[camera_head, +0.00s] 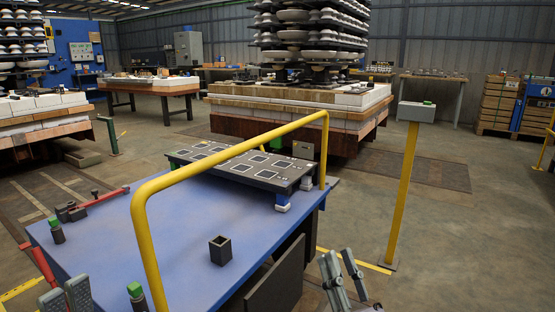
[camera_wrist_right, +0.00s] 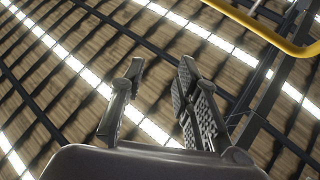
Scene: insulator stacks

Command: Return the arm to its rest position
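My right gripper (camera_head: 343,268) is at the bottom of the head view, right of the blue table's front edge. Its two fingers stand apart with nothing between them. The right wrist view also shows the open, empty fingers (camera_wrist_right: 160,95), against the slatted roof with bright strips. My left gripper (camera_head: 65,293) shows at the bottom left corner of the head view, near the blue table.
A blue table (camera_head: 190,225) with a yellow rail (camera_head: 230,148) stands close ahead. On it are a dark plate with square slots (camera_head: 245,165), a small dark square cup (camera_head: 220,250) and red-handled tools. A yellow post (camera_head: 402,190) stands right. Insulator stacks (camera_head: 310,35) stand behind.

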